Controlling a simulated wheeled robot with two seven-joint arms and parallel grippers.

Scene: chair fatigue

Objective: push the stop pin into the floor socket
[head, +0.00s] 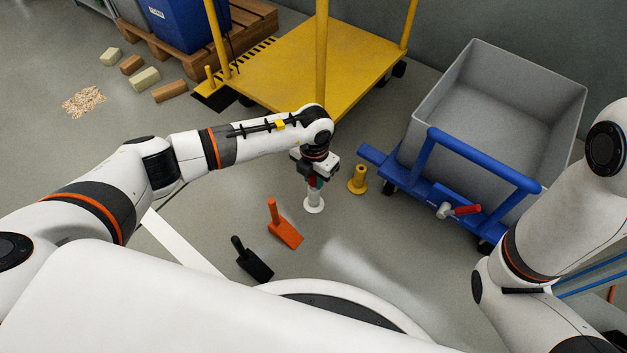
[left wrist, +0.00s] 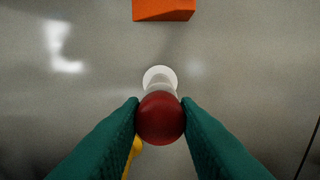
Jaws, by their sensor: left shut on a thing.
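My left gripper (head: 314,183) points down over a white upright post with a round foot on the floor (head: 314,203). In the left wrist view its green fingers (left wrist: 160,122) are shut on the red ball-shaped knob of the stop pin (left wrist: 160,119). Below the knob, a pale shaft runs down toward the white round foot, which I take as the floor socket (left wrist: 160,75). The knob hides most of the shaft, so I cannot tell how deep the pin sits. My right gripper is out of view.
A yellow flanged post (head: 358,180) stands close on the right. An orange wedge (head: 286,235) and a black one (head: 254,265) lie nearer me. A grey bin cart with blue handle (head: 440,150) stands right; a yellow platform cart (head: 290,75) stands behind.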

